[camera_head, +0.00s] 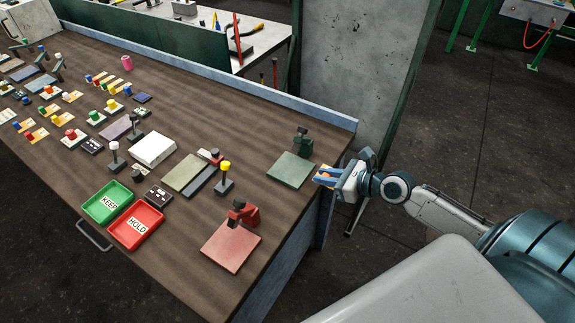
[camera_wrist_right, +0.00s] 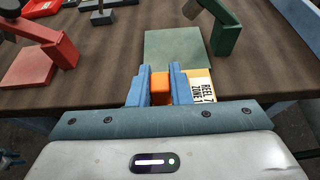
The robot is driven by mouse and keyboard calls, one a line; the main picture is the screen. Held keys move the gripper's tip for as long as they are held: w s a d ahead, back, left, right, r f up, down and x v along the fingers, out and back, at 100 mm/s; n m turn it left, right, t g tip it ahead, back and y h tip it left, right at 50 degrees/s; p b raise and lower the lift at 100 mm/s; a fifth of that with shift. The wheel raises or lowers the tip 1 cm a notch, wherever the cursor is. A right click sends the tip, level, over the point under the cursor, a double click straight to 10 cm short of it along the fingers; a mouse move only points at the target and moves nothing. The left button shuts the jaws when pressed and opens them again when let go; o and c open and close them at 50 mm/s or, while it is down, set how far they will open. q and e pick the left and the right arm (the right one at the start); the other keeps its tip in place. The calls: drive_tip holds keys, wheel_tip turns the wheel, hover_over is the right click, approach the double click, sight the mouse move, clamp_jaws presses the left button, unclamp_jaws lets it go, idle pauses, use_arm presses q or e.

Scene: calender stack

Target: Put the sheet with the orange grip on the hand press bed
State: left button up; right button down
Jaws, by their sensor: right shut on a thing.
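My right gripper (camera_head: 327,177) is at the right edge of the bench, its blue fingers shut on the orange grip (camera_wrist_right: 160,87) of a cream sheet (camera_wrist_right: 201,88). Dark printed lettering shows on the sheet's right part in the wrist view; the fingers hide much of the rest. A green press has a flat green bed (camera_head: 291,170), bare, just left of the fingers in the head view and just beyond them in the wrist view. A red press with a flat red bed (camera_head: 231,247) stands nearer the front corner, also bare. My left gripper is out of view.
Left of the presses are a yellow-knobbed post (camera_head: 225,178), a grey-green pad (camera_head: 186,173), a white block (camera_head: 152,149), a green tray (camera_head: 87,212) and a red tray (camera_head: 120,238). Several small knobbed sheets lie farther left. A blue rail (camera_head: 300,108) edges the bench's back.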

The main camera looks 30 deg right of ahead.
drive_tip(key=p, duration=0.2)
hover_over(287, 174)
drive_tip(key=shift+f, duration=1.8)
drive_tip(key=c, duration=1.3)
unclamp_jaws()
drive_tip(key=shift+c, duration=0.2)
drive_tip(key=v, duration=1)
drive_tip(key=shift+s+d+b, duration=0.15)
drive_tip(key=shift+s+b, duration=0.1)
drive_tip(key=shift+b, duration=0.05)
drive_tip(key=shift+v, duration=0.85)
